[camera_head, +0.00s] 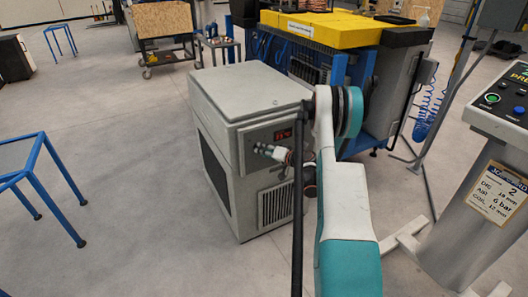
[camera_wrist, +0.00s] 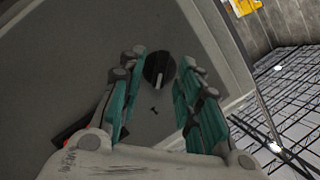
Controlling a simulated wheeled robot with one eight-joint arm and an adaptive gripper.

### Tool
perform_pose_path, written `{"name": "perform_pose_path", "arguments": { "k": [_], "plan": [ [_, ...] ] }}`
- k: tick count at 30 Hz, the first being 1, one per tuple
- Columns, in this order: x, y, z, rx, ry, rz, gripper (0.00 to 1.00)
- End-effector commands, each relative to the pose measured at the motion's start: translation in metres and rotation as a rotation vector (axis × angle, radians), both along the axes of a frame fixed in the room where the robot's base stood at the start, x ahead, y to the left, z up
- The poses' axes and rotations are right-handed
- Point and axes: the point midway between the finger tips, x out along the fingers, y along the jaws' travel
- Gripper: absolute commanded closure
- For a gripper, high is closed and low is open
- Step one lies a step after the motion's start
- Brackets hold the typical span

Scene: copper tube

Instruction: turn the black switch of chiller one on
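The chiller (camera_head: 250,105) is a grey box-shaped unit in the middle of the head view, with a red lit display (camera_head: 283,134) on its front panel. In the wrist view, the black round switch (camera_wrist: 159,68) with a pale pointer mark sits on the grey panel (camera_wrist: 75,50). My gripper (camera_wrist: 160,82) is open, its teal-padded fingers on either side of the switch in the picture. I cannot tell whether they touch it. In the head view my gripper (camera_head: 262,150) is in front of the chiller's panel, and the switch is hidden there.
A blue-framed machine with yellow top blocks (camera_head: 325,27) stands behind the chiller. A grey control pedestal (camera_head: 470,210) with a green button is at the right. A blue-legged table (camera_head: 30,165) is at the left. The floor left of the chiller is clear.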

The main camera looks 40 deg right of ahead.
Motion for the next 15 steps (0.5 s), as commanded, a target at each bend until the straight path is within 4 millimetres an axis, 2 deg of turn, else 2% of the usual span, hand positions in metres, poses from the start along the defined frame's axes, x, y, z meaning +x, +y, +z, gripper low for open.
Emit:
{"name": "perform_pose_path", "arguments": {
  "k": [15],
  "plan": [
    [-0.09,-0.006,0.025,0.0,0.0,-0.003,0.68]
  ]
}}
